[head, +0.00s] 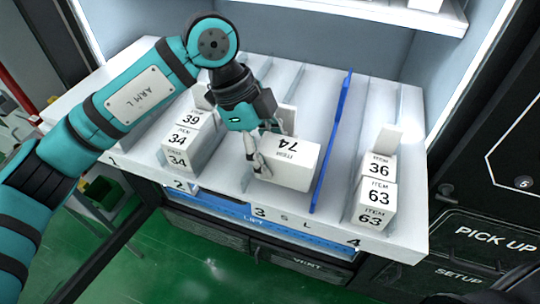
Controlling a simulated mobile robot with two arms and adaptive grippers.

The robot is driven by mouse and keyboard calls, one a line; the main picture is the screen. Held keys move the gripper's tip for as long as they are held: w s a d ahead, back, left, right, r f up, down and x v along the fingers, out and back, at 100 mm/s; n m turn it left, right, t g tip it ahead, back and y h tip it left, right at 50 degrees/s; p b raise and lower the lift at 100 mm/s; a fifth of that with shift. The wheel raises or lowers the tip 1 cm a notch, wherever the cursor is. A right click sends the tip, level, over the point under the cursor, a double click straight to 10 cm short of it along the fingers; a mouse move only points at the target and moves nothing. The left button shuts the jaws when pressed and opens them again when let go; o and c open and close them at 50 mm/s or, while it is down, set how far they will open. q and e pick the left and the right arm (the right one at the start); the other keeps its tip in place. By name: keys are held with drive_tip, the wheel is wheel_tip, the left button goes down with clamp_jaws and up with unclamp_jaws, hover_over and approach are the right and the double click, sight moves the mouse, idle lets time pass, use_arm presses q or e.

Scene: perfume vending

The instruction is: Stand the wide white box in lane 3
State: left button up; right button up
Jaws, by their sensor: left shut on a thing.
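The wide white box (296,168), labelled "ITEM 74", is in my left gripper (262,158), which is shut on it. The label reads upside down and the box looks turned at an angle. It is over the white shelf (225,178) at lane 3, just left of the blue divider (326,150). I cannot tell whether its underside touches the shelf. The gripper hides the box's left side and part of the lane behind it. My right gripper is not in view.
Boxes marked 34 and 39 (176,156) stand in a row in lane 2. Boxes marked 63 and 36 (376,197) stand in lane 4. Another white piece (288,115) shows behind the held box. A cabinet wall (300,45) rises behind the shelf.

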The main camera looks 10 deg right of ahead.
sight(269, 164)
use_arm(q)
wheel_tip(269, 164, down, 3)
drive_tip(key=shift+w+p, duration=0.1)
drive_tip(key=shift+p, duration=0.3)
drive_tip(key=shift+f, duration=0.1)
drive_tip(key=o, duration=1.2)
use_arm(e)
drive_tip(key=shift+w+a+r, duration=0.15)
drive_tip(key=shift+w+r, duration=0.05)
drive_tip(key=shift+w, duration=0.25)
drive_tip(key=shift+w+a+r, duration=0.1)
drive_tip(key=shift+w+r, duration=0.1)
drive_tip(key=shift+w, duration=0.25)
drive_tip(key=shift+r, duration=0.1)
